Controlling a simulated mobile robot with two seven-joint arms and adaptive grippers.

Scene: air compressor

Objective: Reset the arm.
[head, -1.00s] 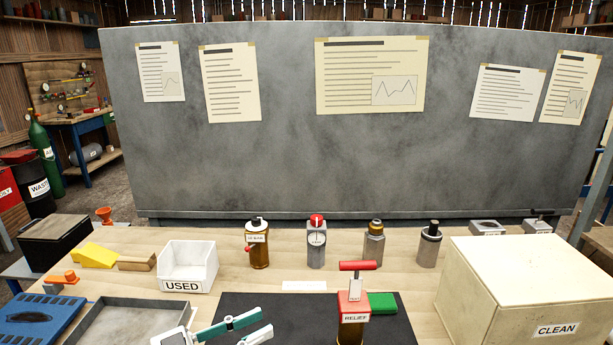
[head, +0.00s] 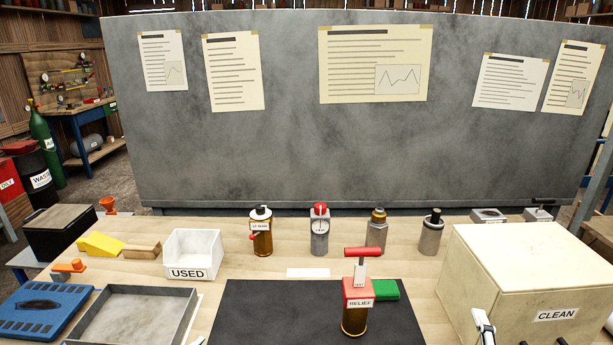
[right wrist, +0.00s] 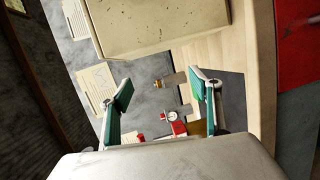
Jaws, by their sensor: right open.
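My right gripper (right wrist: 163,95) shows in the right wrist view with its green-padded fingers wide apart and nothing between them. In the head view, white and dark parts (head: 483,325) of what looks like my right gripper show at the bottom right, in front of the CLEAN box. The arm is mostly out of frame. My left gripper cannot be made out in the head view. The RELIEF valve (head: 356,291), with a brass body, red block and red T-handle, stands upright on the black mat (head: 265,310), clear of any gripper.
The CLEAN box (head: 510,265) stands at the right. A green block (head: 386,290) lies beside the valve. Several fittings, including a red-topped gauge (head: 320,230), stand behind the mat. The USED bin (head: 192,272), grey tray (head: 190,310) and blue plate (head: 40,308) are at the left.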

